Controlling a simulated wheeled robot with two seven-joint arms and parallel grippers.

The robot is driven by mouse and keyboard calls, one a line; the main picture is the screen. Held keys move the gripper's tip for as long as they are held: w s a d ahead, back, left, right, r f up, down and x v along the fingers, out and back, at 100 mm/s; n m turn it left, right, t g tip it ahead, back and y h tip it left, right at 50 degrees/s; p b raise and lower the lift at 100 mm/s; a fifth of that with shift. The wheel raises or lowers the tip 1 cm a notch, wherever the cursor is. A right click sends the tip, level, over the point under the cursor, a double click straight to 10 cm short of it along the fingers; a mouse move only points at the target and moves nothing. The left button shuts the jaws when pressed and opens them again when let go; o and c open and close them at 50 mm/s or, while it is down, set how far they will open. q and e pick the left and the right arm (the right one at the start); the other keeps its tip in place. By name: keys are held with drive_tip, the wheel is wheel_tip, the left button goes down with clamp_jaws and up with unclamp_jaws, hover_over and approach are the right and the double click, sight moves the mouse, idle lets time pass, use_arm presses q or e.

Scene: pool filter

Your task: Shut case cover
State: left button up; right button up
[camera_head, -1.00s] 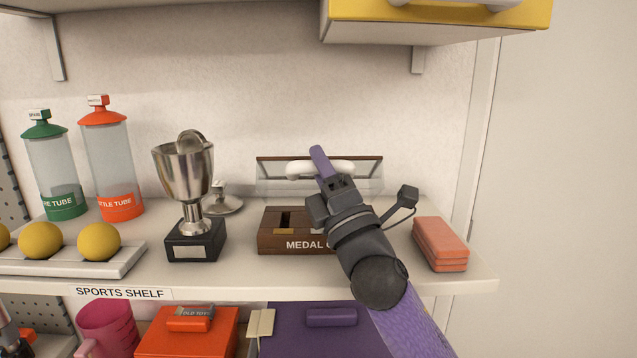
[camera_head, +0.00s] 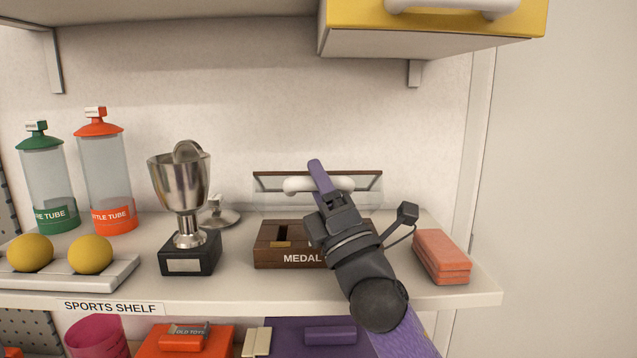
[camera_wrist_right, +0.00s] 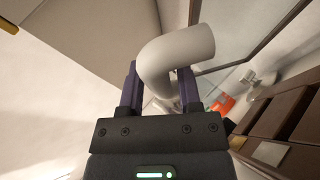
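The medal case (camera_head: 285,257) is a brown wooden box on the shelf, with open compartments. Its cover (camera_head: 372,182), a clear pane with a dark wooden edge, stands raised at the back of the box. A thick white handle (camera_head: 295,186) runs across the cover. My right gripper (camera_head: 317,172) reaches up at the handle, covering the right part of the case. In the right wrist view the handle (camera_wrist_right: 170,55) fills the gap between the purple fingers (camera_wrist_right: 160,92), which look shut on it. The case's compartments (camera_wrist_right: 275,120) show at right. My left gripper is not in view.
A silver trophy (camera_head: 183,190) stands left of the case, with a lid (camera_head: 222,217) behind it. Salmon blocks (camera_head: 441,256) lie right of my arm. A yellow drawer or box (camera_head: 430,38) hangs above. Tubes and yellow balls (camera_head: 90,254) are further left.

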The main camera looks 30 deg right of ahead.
drive_tip(key=b+v, duration=0.2)
drive_tip(key=v, duration=0.6)
drive_tip(key=shift+s+f, duration=0.25)
drive_tip(key=shift+f, duration=0.05)
drive_tip(key=shift+s+f, duration=0.3)
drive_tip(key=shift+s, duration=0.25)
